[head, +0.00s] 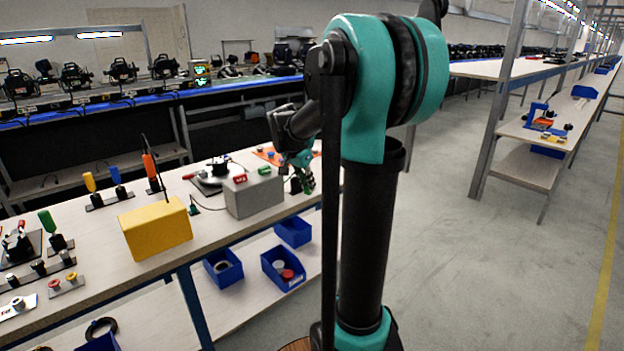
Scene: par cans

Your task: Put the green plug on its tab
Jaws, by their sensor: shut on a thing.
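My gripper (303,181) is above the bench at the right end of the grey box, small in the head view. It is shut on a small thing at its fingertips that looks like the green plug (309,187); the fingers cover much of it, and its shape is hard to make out. A small dark green piece (194,206), possibly the tab, sits on the bench between the yellow block and the grey box, apart from my gripper and to its left.
The grey box (254,193) with red and green parts on top stands beside my gripper. The yellow block (155,228) is further left. Upright orange, blue and yellow-handled tools stand behind. Blue bins (283,268) sit on the lower shelf. Bare bench lies in front of the boxes.

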